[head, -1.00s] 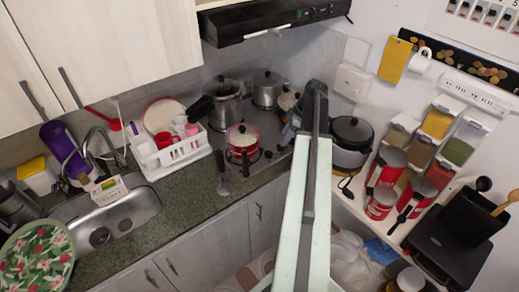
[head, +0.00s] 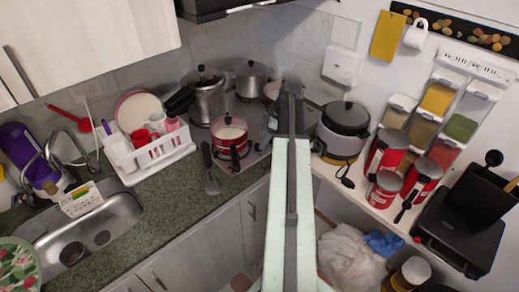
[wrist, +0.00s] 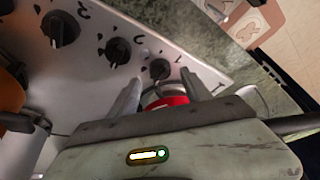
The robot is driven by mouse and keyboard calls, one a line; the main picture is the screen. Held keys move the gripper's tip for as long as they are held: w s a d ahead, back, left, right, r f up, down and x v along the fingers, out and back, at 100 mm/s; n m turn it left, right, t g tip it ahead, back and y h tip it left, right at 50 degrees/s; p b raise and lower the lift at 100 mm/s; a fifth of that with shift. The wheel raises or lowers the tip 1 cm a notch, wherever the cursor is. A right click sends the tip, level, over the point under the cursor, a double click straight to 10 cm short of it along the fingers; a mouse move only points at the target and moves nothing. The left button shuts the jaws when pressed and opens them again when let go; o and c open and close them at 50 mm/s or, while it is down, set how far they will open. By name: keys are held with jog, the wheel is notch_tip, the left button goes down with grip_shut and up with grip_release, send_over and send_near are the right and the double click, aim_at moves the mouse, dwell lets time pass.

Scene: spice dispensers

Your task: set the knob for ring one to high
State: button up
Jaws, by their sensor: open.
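The stove's light control panel (wrist: 90,45) carries black knobs in the wrist view: one at the upper left (wrist: 61,28), one in the middle (wrist: 118,50) and a third (wrist: 159,69) near my fingertips. The labels are too unclear to tell which is for ring one. My gripper (wrist: 161,77) is open, with the third knob seen between its fingertips; contact cannot be told. A red rim shows between the fingers. In the head view my arm hides part of the stove (head: 258,143).
A red pot (head: 230,140) and a steel pot (head: 206,98) stand on the stove. A rice cooker (head: 342,130) is right of my arm.

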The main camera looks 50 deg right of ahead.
jog(key=b+x, duration=0.2)
jog(key=x, duration=0.1)
jog(key=shift+a+f, duration=0.1)
jog(key=shift+f, duration=0.15)
jog(key=shift+r, duration=0.1)
grip_shut()
jog(key=shift+a+m, duration=0.1)
jog(key=shift+m, duration=0.2)
jog(key=m, duration=0.2)
jog(key=m+t+h, duration=0.1)
jog(key=m, duration=0.1)
jog(key=shift+s+a+h, duration=0.1)
jog(key=shift+a+h, duration=0.1)
jog(key=shift+h, duration=0.1)
jog(key=m+h, duration=0.1)
jog(key=m, duration=0.4)
jog(key=shift+h, duration=0.4)
jog(key=shift+m, duration=0.3)
